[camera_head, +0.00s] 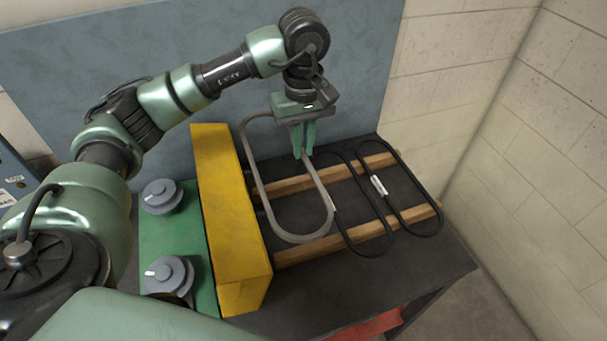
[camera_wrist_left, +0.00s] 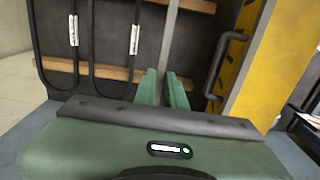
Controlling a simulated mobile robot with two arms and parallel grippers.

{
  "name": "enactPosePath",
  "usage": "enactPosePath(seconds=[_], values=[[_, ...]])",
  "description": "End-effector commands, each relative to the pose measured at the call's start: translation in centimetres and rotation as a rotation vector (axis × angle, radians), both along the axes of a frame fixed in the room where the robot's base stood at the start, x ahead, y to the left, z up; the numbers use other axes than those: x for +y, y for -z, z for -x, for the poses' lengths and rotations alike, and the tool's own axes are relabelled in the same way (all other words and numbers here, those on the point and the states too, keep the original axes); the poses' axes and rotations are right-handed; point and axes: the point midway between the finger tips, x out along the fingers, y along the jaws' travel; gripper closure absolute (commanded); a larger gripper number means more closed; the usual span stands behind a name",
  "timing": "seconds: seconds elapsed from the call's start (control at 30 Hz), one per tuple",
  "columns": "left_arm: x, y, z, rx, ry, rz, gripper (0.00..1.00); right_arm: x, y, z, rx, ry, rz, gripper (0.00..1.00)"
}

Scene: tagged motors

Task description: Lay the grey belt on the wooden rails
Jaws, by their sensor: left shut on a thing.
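My left gripper (camera_head: 303,152) points down and is shut on one long side of the grey belt (camera_head: 264,193), a closed loop. The belt hangs over the left part of the two wooden rails, the back rail (camera_head: 330,175) and the front rail (camera_head: 312,249). In the left wrist view, a grey strip of the belt (camera_wrist_left: 170,35) runs up from between my left fingers (camera_wrist_left: 163,88). My right gripper is not in view.
Two black belts (camera_head: 411,236) with white tags lie across the rails to the right. A yellow block (camera_head: 230,220) stands close to the left of the grey belt. Beyond it is a green plate (camera_head: 170,231) with two grey pulleys. A blue-grey panel (camera_head: 190,60) stands behind.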

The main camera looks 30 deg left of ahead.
Motion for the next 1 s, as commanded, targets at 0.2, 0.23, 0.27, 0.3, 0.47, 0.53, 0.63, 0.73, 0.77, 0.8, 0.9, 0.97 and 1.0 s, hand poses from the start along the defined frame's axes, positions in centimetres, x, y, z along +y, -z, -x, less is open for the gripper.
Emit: enactPosePath(seconds=[0.2, 0.23, 0.27, 0.3, 0.47, 0.53, 0.63, 0.73, 0.77, 0.8, 0.9, 0.97, 1.0], values=[[0.0, 5.3, 0.1, 0.005, 0.001, 0.000, 1.00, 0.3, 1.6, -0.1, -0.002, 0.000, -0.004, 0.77], [0.0, 5.9, 0.1, 0.004, 0.001, 0.000, 1.00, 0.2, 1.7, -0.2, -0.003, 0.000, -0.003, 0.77], [0.0, 6.3, 0.1, 0.002, 0.001, -0.001, 1.00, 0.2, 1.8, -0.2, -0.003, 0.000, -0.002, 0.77], [0.0, 7.0, 0.1, 0.002, 0.002, -0.001, 1.00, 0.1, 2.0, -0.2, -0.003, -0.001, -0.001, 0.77], [0.0, 8.3, 0.2, -0.001, 0.004, -0.001, 1.00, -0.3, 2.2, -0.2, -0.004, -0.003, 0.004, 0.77], [0.0, 8.4, 0.2, -0.001, 0.004, -0.001, 1.00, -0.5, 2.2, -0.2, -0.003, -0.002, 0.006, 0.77], [0.0, 8.5, 0.2, -0.001, 0.004, -0.001, 1.00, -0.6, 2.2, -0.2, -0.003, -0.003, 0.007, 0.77], [0.0, 8.7, 0.2, 0.000, 0.005, 0.000, 1.00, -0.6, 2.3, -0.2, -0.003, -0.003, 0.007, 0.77], [0.0, 8.8, 0.2, 0.000, 0.005, 0.000, 1.00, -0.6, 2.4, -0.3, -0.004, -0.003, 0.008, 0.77], [0.0, 9.0, 0.2, 0.001, 0.005, 0.001, 1.00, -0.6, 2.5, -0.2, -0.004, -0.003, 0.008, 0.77], [-0.1, 9.5, 0.2, 0.001, 0.005, 0.000, 1.00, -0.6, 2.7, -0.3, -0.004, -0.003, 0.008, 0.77], [-0.1, 9.9, 0.2, 0.002, 0.005, 0.001, 1.00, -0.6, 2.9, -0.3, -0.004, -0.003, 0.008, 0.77], [-0.1, 10.2, 0.2, 0.002, 0.006, 0.001, 1.00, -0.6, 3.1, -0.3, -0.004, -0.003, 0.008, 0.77]])
